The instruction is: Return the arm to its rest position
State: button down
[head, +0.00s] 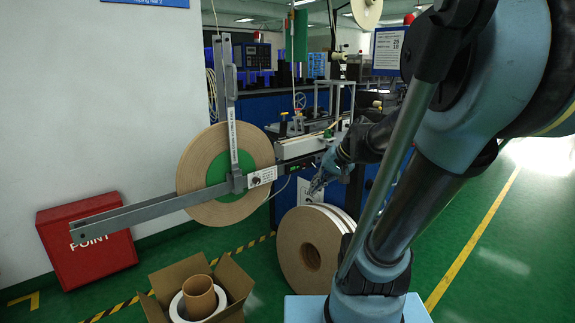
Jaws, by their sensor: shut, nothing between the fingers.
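My arm rises from the lower right of the head view and reaches away, bending back down toward the machine. My gripper (318,184) hangs in front of the blue machine, above the rolls standing on the floor. It is small and partly blurred at this distance, and its fingers look closed with nothing held. A large tape roll (205,165) with a green centre is mounted upright on the payoff, left of my gripper. A grey payoff arm (150,207) runs across its front, and an upright grey bar (231,130) crosses it.
Large tape rolls (290,250) stand on the green floor below my gripper. An open cardboard box (235,285) holding a white roll and a brown core sits front left. A red box (88,245) stands by the white wall. Open floor with a yellow line (470,245) lies right.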

jog(key=s+d+f+n+g+h, duration=0.1)
jog(key=s+d+f+h, duration=0.2)
jog(key=s, duration=0.4)
jog(key=s+d+f+g+h, duration=0.1)
jog(key=s+d+f+h, duration=0.2)
jog(key=s+d+f, duration=0.3)
jog(key=shift+s+d+f+n, duration=0.25)
jog(key=shift+s+n, duration=0.15)
jog(key=shift+s, duration=0.7)
jog(key=shift+w+f, duration=0.2)
jog(key=shift+w, duration=0.3)
jog(key=shift+d, duration=0.15)
